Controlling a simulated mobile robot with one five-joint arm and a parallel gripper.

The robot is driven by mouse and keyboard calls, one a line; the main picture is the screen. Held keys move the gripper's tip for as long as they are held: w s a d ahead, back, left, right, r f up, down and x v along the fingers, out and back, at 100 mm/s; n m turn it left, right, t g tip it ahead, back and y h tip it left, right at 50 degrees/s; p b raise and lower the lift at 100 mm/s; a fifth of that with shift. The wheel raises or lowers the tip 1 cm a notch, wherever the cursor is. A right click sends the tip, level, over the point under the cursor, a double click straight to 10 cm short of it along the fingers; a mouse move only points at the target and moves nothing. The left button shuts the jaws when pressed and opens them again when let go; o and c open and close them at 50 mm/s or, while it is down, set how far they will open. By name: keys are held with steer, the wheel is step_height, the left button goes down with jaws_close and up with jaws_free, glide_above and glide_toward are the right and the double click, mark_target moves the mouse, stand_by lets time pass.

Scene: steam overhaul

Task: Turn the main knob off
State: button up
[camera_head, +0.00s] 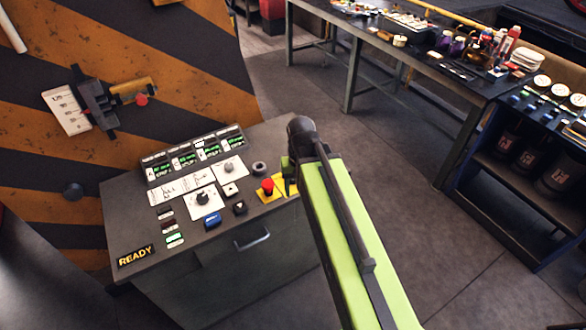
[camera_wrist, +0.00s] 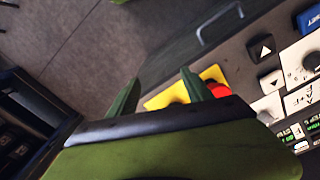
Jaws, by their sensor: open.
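My gripper (camera_head: 288,176) is over the right edge of the grey control panel (camera_head: 125,220). Its two green fingers stand apart in the wrist view (camera_wrist: 158,82), with nothing held between them. Just beyond and below the fingers is a yellow plate (camera_wrist: 208,75). A red button (camera_head: 268,184) sits on yellow beside the gripper, and it also shows in the wrist view (camera_wrist: 220,91), partly behind a finger. A second yellow patch (camera_head: 279,181) is partly hidden by my arm; a dark part there is mostly covered. No label naming the main knob is readable.
The panel also carries a dial knob (camera_head: 202,198), a second dial (camera_head: 229,168), a blue button (camera_head: 212,220) and lit green displays (camera_head: 185,158). A drawer handle (camera_head: 252,238) is on its front. A striped wall (camera_head: 190,60) stands behind; a workbench (camera_head: 350,50) is at right.

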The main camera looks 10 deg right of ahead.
steer(key=shift+o, duration=0.4)
steer(key=w+r+m+p, duration=0.6)
steer(key=w+r+p, duration=0.3)
steer(key=w+r, duration=0.2)
steer(key=shift+w+r, duration=0.4)
step_height(320, 180, down, 18)
steer(key=b, duration=1.7)
steer(key=shift+w+b, duration=0.15)
steer(key=shift+b, duration=0.15)
steer(key=shift+r, duration=0.2)
